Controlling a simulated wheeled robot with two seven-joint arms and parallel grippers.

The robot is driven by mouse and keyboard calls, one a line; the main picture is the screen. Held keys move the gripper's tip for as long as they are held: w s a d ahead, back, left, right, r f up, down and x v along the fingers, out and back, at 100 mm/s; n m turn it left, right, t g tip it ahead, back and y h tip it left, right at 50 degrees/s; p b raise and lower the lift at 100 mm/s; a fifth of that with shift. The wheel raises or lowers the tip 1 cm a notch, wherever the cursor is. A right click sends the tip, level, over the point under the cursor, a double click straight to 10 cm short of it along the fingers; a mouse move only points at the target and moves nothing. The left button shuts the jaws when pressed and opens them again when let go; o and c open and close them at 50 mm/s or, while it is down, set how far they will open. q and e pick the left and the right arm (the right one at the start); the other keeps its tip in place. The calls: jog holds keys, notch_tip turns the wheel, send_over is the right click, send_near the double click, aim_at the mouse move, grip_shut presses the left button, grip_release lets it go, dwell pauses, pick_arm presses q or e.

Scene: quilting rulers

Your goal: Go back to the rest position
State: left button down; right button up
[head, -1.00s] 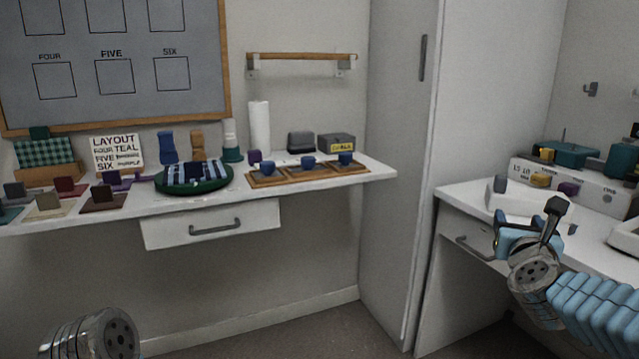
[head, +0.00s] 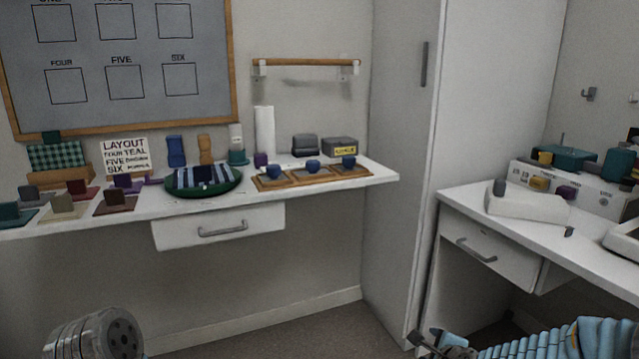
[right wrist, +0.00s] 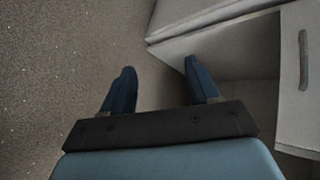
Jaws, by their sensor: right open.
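My right gripper (right wrist: 160,85) is open and empty in the right wrist view, its two dark blue fingers spread apart over the grey floor beside a pale cabinet. In the head view my right arm shows only low at the bottom right, below the right counter, and its fingers cannot be made out there. At the bottom left of the head view a rounded metal part of my left arm shows; the left gripper itself is out of frame.
A white table (head: 372,180) along the back wall holds blocks, a green round mat (head: 230,187) and a wooden tray (head: 262,185). A right counter (head: 590,246) holds a white box and several small items. A tall cabinet (head: 400,150) stands between them. The floor (head: 330,335) is clear.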

jog(key=s+a+f+n+g+y, duration=0.1)
jog(key=s+a+f+n+g, duration=0.2)
jog(key=s+f+n, duration=0.3)
jog(key=s+a+f+n+g+y+p, duration=0.1)
jog(key=s+a+f+n+g, duration=0.2)
jog(key=s+a+f+n, duration=0.3)
jog(key=s+a+f+n+g+y, duration=0.2)
jog(key=s+a+f+n+g, duration=0.1)
jog(key=s+f+n, duration=0.4)
jog(key=s+a+f, duration=0.1)
jog(key=s+f, duration=0.2)
jog(key=s, duration=0.1)
jog(key=shift+s+a+f+n+p, duration=0.25)
jog(key=shift+s+a+n+p, duration=0.05)
jog(key=shift+s+p, duration=0.1)
